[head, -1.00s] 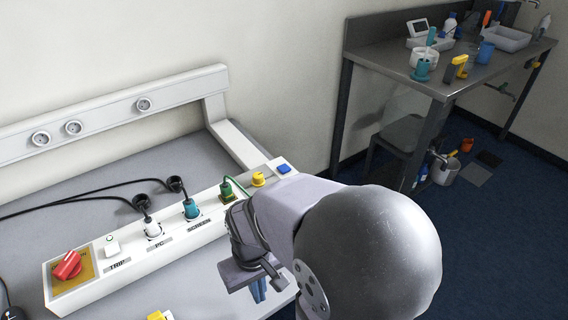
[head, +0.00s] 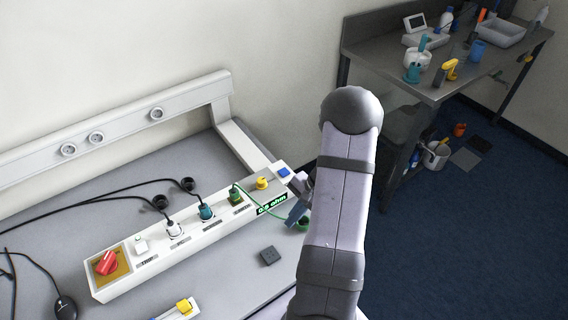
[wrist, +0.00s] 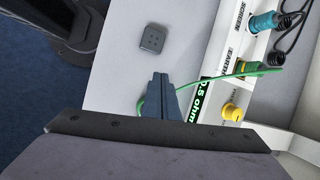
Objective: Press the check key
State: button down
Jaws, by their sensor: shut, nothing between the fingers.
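A white panel box (head: 110,290) lies across the table, with a blue square key (head: 284,172) at its right end. No label saying check is readable. A lit display (head: 271,204) on the box's front reads "0.5 ohm"; it also shows in the wrist view (wrist: 206,98), partly hidden. My gripper (head: 293,217) is in front of the box's right end, apart from the blue key. In the wrist view its fingers (wrist: 161,82) are together and empty, above the table beside the display. The blue key is out of the wrist view.
A yellow knob (head: 262,183), plugs with cables, a white switch (head: 141,245) and a red knob (head: 107,262) sit on the box. A green cable (wrist: 258,72) runs beside my fingers. A dark grey block (head: 269,256) lies on the table's clear front.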

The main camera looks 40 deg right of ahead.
jog(key=w+d+r+m+t+h, duration=0.15)
jog(key=w+d+m+t, duration=0.35)
jog(key=w, duration=0.5)
notch_tip(320, 180, up, 8)
jog(key=f+m+t+h, duration=0.1)
jog(key=m+t, duration=0.1)
jog(key=m, duration=0.2)
send_over(287, 173)
jog(key=shift+a+r, duration=0.1)
jog(key=shift+r, duration=0.1)
jog(key=shift+f, duration=0.1)
notch_tip(287, 173, down, 7)
jog(key=b, duration=0.5)
jog(key=shift+f, duration=0.1)
jog(key=shift+f+b, duration=0.7)
jog(key=shift+b, duration=0.15)
